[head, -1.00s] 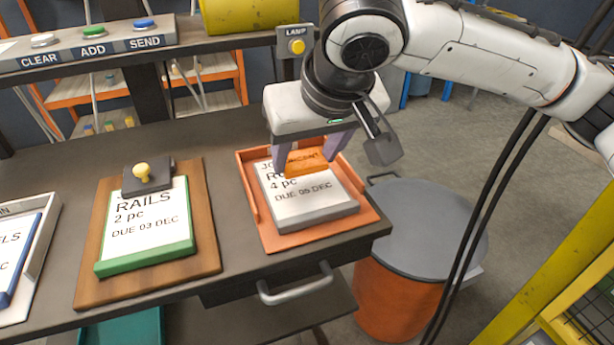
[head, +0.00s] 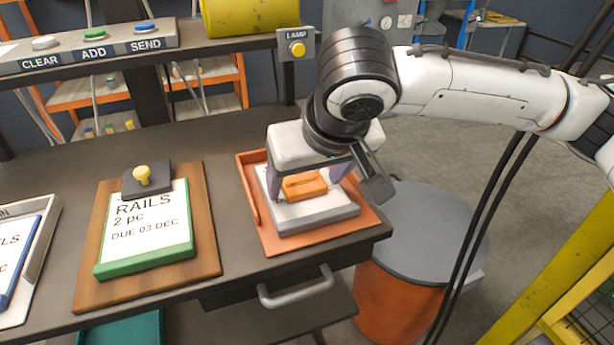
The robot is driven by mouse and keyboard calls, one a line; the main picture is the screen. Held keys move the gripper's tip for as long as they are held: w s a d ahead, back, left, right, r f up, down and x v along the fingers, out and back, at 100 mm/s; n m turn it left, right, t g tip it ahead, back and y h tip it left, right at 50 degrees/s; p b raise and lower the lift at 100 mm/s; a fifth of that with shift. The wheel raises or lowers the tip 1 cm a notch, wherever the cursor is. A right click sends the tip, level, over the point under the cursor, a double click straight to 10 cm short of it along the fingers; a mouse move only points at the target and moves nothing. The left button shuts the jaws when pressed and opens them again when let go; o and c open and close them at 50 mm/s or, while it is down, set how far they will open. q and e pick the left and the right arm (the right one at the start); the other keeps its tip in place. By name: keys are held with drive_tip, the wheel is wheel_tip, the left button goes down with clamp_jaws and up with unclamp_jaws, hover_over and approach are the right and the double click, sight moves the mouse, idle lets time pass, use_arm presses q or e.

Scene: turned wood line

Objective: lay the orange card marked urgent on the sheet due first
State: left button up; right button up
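The orange card (head: 304,187) lies on the grey-edged sheet (head: 318,217) in the orange tray (head: 283,245) at the right of the bench. Its marking is not readable now. My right gripper (head: 311,184) is over this sheet, its fingers apart on either side of the card, with a small gap showing. The sheet's writing is hidden now; earlier it read 4 pc, due 05 Dec. The green-edged RAILS sheet (head: 150,235), due 03 Dec, lies on a brown board (head: 205,255) to the left. A blue-edged sheet (head: 14,255) is cut off at far left, its date unseen. My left gripper is out of view.
A dark clip with a yellow knob (head: 142,175) sits at the top of the RAILS board. A button panel (head: 95,48) and lamp box (head: 297,47) stand at the back. A grey-lidded orange bin (head: 430,235) stands right of the bench.

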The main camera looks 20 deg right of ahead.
drive_tip(key=v, duration=1.2)
drive_tip(key=shift+r+p, duration=0.15)
drive_tip(key=shift+p, duration=0.25)
